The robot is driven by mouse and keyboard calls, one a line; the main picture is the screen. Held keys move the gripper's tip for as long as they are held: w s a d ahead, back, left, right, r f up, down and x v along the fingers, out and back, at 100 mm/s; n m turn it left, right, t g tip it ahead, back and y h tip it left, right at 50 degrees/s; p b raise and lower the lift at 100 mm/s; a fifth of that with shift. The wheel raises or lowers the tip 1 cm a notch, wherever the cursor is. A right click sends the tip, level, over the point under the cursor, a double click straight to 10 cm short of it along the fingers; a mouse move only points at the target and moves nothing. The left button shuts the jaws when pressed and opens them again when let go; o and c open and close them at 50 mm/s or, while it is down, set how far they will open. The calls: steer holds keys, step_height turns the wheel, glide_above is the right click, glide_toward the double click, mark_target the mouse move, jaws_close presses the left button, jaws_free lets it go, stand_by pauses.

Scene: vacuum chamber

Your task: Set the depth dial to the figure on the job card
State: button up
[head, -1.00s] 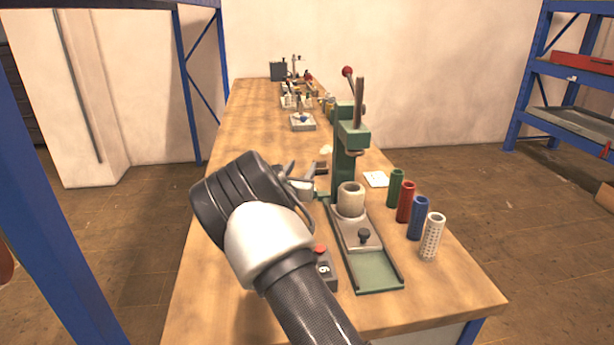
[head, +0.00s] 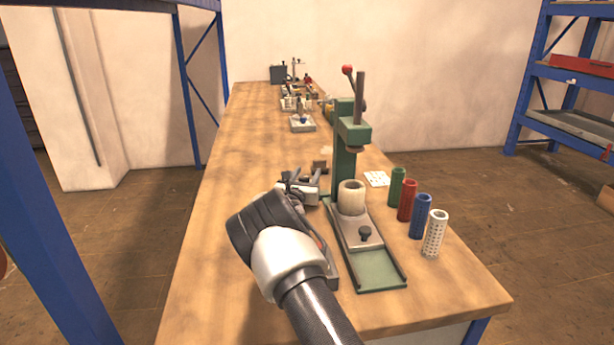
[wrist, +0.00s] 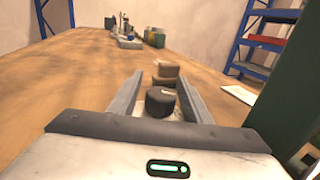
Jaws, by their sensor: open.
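A dark round knob (wrist: 160,103) with a pale mark on top, which looks like the depth dial, shows between my fingers in the wrist view. A brown block (wrist: 165,73) stands just beyond it. My gripper (wrist: 159,80) is open, with a finger on either side of the knob; I cannot tell whether they touch it. In the head view my gripper (head: 292,187) is left of the green press (head: 345,150), and my wrist hides much there. A white card (head: 376,179) with small marks, likely the job card, lies right of the press. Its figure is too small to read.
Green (head: 397,187), red (head: 407,201), blue (head: 420,216) and white perforated (head: 434,233) cylinders line the bench's right side. A pale cup (head: 351,197) sits on the press base. The bench's left side (head: 225,180) is clear. Other apparatus stands at the far end.

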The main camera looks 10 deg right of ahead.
steer(key=c, duration=1)
steer(key=shift+d+r+m+g+h, duration=0.1)
steer(key=shift+m+g+h, duration=0.15)
steer(key=shift+m+h, duration=0.25)
steer(key=shift+d+r+m+g+h, duration=0.1)
steer(key=shift+m+g+h, duration=0.2)
steer(key=shift+h, duration=0.4)
steer(key=shift+c, duration=0.2)
steer(key=h, duration=0.1)
steer(key=m+g+b, duration=0.1)
steer(key=m+h, duration=0.1)
steer(key=shift+s+d+f+g+h+b, duration=0.15)
steer(key=shift+s+d+g+h+b, duration=0.15)
steer(key=shift+g+b, duration=0.1)
steer(key=shift+s+d+m+g+h+b, duration=0.2)
steer(key=shift+m+g+h+b, duration=0.1)
steer(key=shift+m+g+h, duration=0.25)
steer(key=o, duration=1)
steer(key=shift+o, duration=0.2)
steer(key=p+v, duration=0.3)
steer(key=v, duration=1.4)
steer(key=shift+s+a, duration=0.1)
